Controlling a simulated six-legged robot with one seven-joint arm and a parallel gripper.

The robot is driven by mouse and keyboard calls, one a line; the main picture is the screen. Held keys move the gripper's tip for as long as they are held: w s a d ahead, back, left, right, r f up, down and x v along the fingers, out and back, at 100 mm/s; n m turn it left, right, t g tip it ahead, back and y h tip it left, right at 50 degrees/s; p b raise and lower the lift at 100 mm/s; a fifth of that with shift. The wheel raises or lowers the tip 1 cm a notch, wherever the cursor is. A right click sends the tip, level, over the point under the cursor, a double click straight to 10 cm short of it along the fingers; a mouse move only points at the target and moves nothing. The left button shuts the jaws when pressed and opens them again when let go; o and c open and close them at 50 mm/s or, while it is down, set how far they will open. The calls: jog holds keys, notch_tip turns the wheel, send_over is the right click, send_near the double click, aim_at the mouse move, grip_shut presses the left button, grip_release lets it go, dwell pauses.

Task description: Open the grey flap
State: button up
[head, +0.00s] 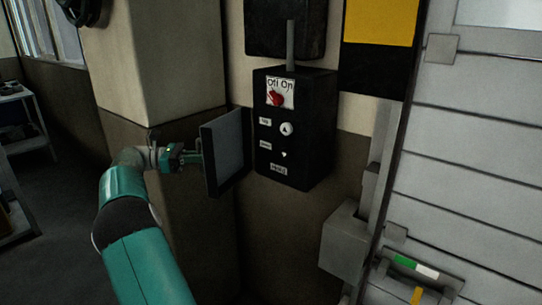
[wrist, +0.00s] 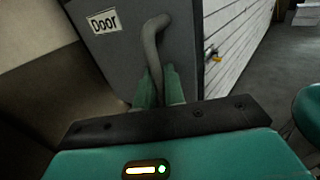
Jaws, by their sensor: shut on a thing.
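The grey flap (head: 226,150) stands swung out at the left side of a black control box (head: 294,125), at a wide angle to its front. The box's front, with a red knob, buttons and labels, is exposed. In the wrist view the flap's outer face (wrist: 117,62) carries a "Door" label (wrist: 104,22) and a curved grey handle (wrist: 151,45). My gripper (head: 192,157) is on the flap's left side. In the wrist view its green fingers (wrist: 159,88) are shut on the lower part of the handle. In the head view the handle is mostly hidden.
A beige and brown wall pillar (head: 160,60) stands close behind my arm and the flap. A grey slatted shutter (head: 470,150) with a grey box (head: 344,240) beside it is on the right. Open floor (head: 65,220) and a shelf (head: 22,120) lie at the left.

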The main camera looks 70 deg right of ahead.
jog(key=shift+w+d+y, duration=0.3)
jog(key=shift+w+d, duration=0.15)
jog(key=shift+w, duration=0.35)
jog(key=shift+d+m+y, duration=0.3)
jog(key=shift+m+y, duration=0.2)
jog(key=shift+o, duration=1)
jog(key=shift+d+g+y, duration=0.3)
jog(key=shift+d, duration=0.05)
jog(key=shift+w, duration=0.7)
jog(key=shift+c, duration=1)
jog(key=o, duration=1.7)
jog(key=shift+a, duration=0.1)
jog(key=shift+w, duration=0.1)
